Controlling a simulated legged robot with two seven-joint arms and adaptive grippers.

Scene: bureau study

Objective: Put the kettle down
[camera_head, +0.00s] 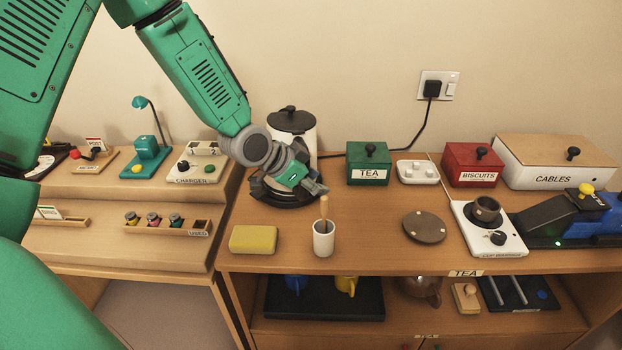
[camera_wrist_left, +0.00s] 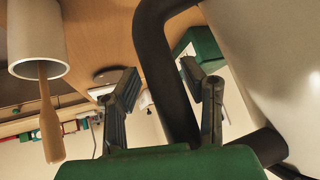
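The kettle (camera_head: 307,138) is white with a black lid and stands upright at the back of the wooden top, over a dark round base (camera_head: 272,196). My left gripper (camera_head: 308,186) is in front of it and hides much of its lower body. In the left wrist view the kettle's white body (camera_wrist_left: 275,60) fills the right side. Its black handle (camera_wrist_left: 166,75) runs between the two fingers of my left gripper (camera_wrist_left: 158,90), which are apart, with a gap beside the handle. My right gripper is in neither view.
A white cup (camera_head: 323,240) with a wooden stick stands just in front of my gripper, near a yellow sponge (camera_head: 253,240). A green TEA box (camera_head: 368,164) is to the right. A round brown mat (camera_head: 424,226) lies right of the cup, with bare wood between.

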